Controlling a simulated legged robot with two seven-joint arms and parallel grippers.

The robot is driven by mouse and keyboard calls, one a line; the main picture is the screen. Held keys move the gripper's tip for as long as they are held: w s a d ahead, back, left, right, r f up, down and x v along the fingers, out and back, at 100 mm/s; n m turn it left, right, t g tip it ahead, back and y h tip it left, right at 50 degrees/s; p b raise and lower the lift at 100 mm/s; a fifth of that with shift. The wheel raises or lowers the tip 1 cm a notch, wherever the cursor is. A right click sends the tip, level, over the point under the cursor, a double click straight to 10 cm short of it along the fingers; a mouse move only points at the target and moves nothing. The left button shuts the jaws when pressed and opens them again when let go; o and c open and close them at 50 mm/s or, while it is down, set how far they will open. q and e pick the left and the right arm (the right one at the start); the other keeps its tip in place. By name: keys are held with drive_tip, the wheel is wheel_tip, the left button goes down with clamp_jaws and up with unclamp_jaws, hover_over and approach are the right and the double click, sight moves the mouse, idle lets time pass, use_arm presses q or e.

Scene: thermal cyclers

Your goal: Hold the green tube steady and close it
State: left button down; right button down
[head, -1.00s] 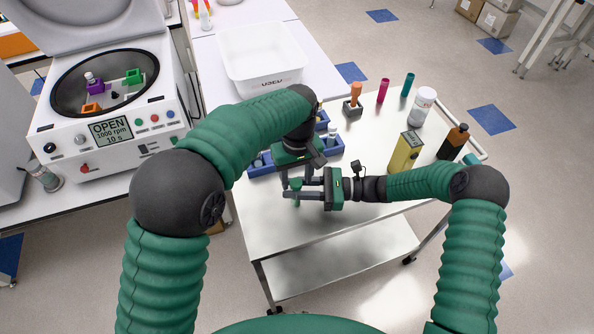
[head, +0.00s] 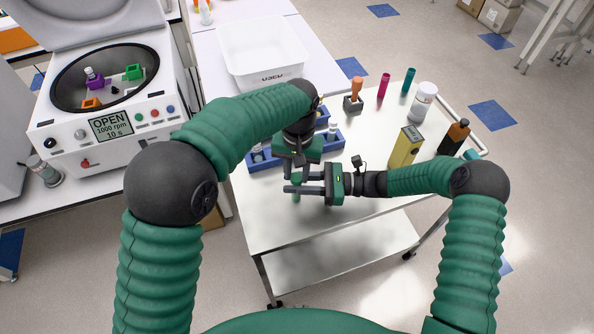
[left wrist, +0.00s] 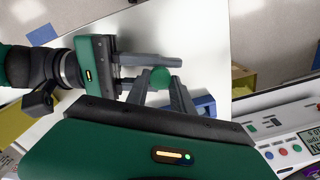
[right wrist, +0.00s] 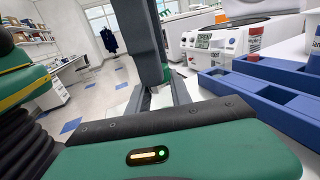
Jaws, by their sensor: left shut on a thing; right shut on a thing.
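The green tube (head: 296,194) is upright between my two grippers above the cart top, partly hidden by their fingers. Its round green top (left wrist: 161,79) shows in the left wrist view, where the fingers of both grippers meet. My left gripper (head: 294,172) reaches down from above and is shut on the tube. My right gripper (head: 300,183) comes in level from the right and is also shut on it. In the right wrist view a small patch of green (right wrist: 167,73) shows behind the dark fingers. Whether the lid is fully closed cannot be seen.
A blue rack (head: 264,164) with tubes stands just behind my grippers. An orange tube in a holder (head: 353,103), a white bottle (head: 422,103), a yellow box (head: 405,147) and a brown bottle (head: 455,139) stand farther back and right. The cart's front (head: 275,235) is clear.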

use_arm(q)
drive_tip(key=m, duration=0.5)
drive_tip(key=shift+d+m, duration=0.1)
drive_tip(key=shift+m, duration=0.2)
use_arm(e)
drive_tip(key=shift+a, duration=0.1)
use_arm(q)
drive_tip(key=c, duration=1)
unclamp_jaws()
drive_tip(key=shift+c, duration=0.2)
wheel_tip(320, 180, up, 12)
drive_tip(key=shift+d+f, duration=0.1)
use_arm(e)
drive_tip(key=c, duration=1.1)
unclamp_jaws()
